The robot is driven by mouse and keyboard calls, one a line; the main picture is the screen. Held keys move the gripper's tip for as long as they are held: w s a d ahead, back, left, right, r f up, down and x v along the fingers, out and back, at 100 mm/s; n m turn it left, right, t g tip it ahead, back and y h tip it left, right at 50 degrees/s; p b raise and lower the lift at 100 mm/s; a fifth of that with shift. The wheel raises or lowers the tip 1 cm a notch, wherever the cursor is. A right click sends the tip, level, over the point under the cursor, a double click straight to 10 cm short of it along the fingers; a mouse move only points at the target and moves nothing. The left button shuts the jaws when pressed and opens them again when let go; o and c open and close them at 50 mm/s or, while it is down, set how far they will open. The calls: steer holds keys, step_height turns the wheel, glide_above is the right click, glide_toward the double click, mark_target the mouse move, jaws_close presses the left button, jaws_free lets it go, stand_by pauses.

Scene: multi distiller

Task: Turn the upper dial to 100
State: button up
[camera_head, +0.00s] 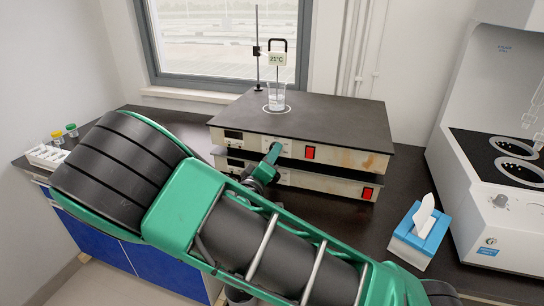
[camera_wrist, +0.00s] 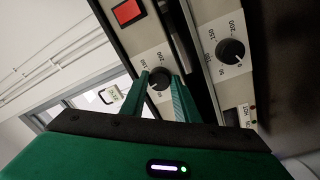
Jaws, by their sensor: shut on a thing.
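Two flat heating units are stacked on the bench, the upper unit (camera_head: 348,157) set over the lower unit (camera_head: 335,186). In the wrist view the upper dial (camera_wrist: 160,78) is a black knob on a pale plate with printed numbers. My gripper (camera_wrist: 164,84) is shut on this knob, one green finger on each side. The fingers cover part of its scale, so I cannot read its setting. The lower dial (camera_wrist: 231,50) stands free to the right in that view. In the head view my gripper (camera_head: 275,149) reaches the upper unit's front and hides the upper dial.
A beaker (camera_head: 276,98) with a 21°C display (camera_head: 277,59) above it stands on the upper unit. Red switches (camera_head: 310,153) sit on the unit fronts. A blue tissue box (camera_head: 420,232) is at right. A tray of bottles (camera_head: 47,155) is at left.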

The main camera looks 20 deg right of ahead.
steer(key=shift+d+f+m, duration=0.1)
steer(key=shift+f+m, duration=0.1)
steer(key=shift+m, duration=0.7)
steer(key=o, duration=1)
steer(key=shift+o, duration=0.2)
steer(key=shift+r, duration=0.1)
steer(key=shift+a, duration=0.2)
steer(key=v, duration=1)
steer(key=shift+s+a, duration=0.2)
steer(key=shift+s, duration=0.05)
